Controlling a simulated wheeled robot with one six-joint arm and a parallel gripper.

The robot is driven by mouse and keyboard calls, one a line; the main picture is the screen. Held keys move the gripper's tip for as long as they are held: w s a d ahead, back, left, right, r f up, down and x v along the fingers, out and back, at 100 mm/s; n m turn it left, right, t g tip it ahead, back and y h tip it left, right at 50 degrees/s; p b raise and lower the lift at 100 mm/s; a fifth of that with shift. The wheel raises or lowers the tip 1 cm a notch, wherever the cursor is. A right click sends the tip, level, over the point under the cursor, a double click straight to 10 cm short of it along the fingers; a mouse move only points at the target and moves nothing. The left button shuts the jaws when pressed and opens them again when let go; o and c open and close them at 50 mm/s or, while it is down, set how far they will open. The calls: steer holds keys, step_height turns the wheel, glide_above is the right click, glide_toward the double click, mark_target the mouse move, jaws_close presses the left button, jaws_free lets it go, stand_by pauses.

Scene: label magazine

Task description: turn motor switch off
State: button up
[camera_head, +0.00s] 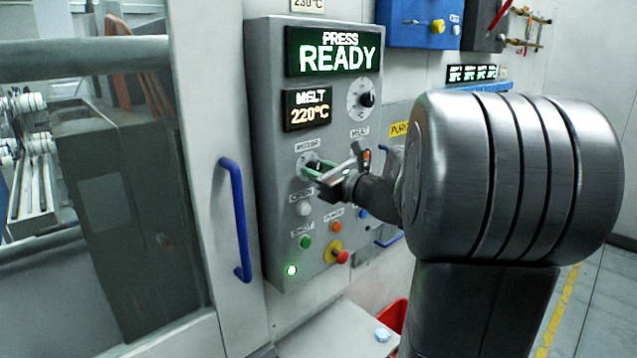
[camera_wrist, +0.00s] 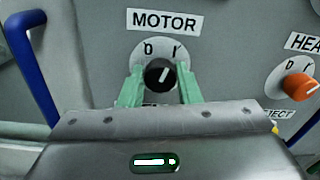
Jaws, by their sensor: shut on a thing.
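The motor switch (camera_wrist: 160,75) is a round black knob on a pale dial under a MOTOR label. The dial has 0 at the upper left and I at the upper right. The knob's white line leans to the upper right, toward I. The green fingers of my gripper (camera_wrist: 160,83) stand on the left and right of the knob and are shut on it. In the head view my gripper (camera_head: 319,168) reaches the grey press panel (camera_head: 270,100) from the right and hides most of the switch.
The display (camera_head: 335,52) reads PRESS READY. Below the motor switch are a white button (camera_head: 304,209), a green button (camera_head: 306,242) and a red stop button (camera_head: 342,257). An orange knob (camera_wrist: 299,87) is right of the switch. A blue door handle (camera_head: 236,220) stands left of the panel.

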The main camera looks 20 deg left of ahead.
steer(key=n+b, duration=1)
steer(key=b, duration=0.2)
steer(key=shift+f, duration=0.2)
steer(key=shift+r+n, duration=0.1)
steer(key=shift+n, duration=0.3)
steer(key=o, duration=1)
steer(key=shift+c, duration=0.2)
steer(key=shift+y, duration=0.3)
steer(key=b+v, duration=0.1)
steer(key=v, duration=1.2)
steer(key=shift+d+r, duration=0.15)
steer(key=shift+d, duration=0.25)
